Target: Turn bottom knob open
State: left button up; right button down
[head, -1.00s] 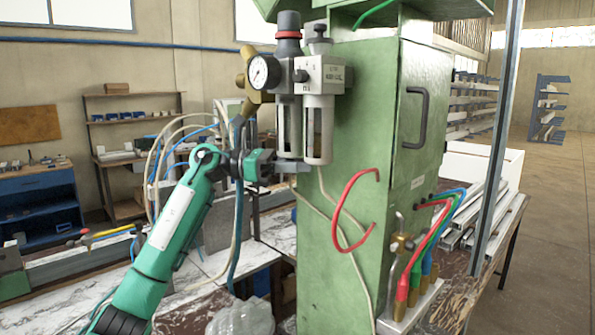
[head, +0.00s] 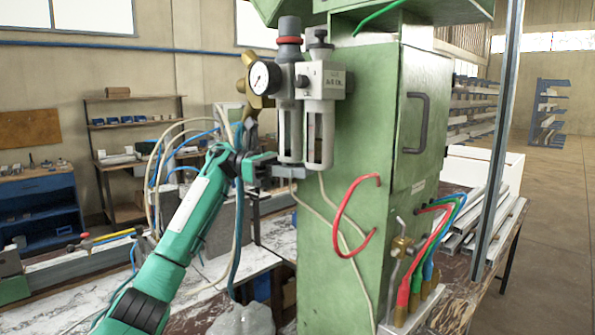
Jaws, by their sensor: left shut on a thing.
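The air filter-regulator unit is mounted on the left side of the green machine column (head: 330,245). It has a grey top knob with a red ring (head: 289,30), a round pressure gauge (head: 264,77) and two grey bowls with slot windows, the left bowl (head: 290,125) and the right bowl (head: 320,150). My left gripper (head: 291,171) reaches in from the left, with its fingers at the underside of the left bowl. It is shut on the bottom knob, which the fingers hide. My right gripper is not in view.
Looping hoses (head: 160,165) hang behind my left arm. A red hose (head: 345,215) curves out from the column's front. Brass fittings (head: 402,247) with coloured hoses stand at the lower right. A metal post (head: 497,140) rises to the right.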

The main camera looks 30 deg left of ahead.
pick_arm(q)
jog(key=o, duration=1)
jog(key=a+b, duration=0.3)
jog(key=a, duration=1.1)
jog(key=shift+d, duration=0.1)
jog(key=shift+c, duration=0.2)
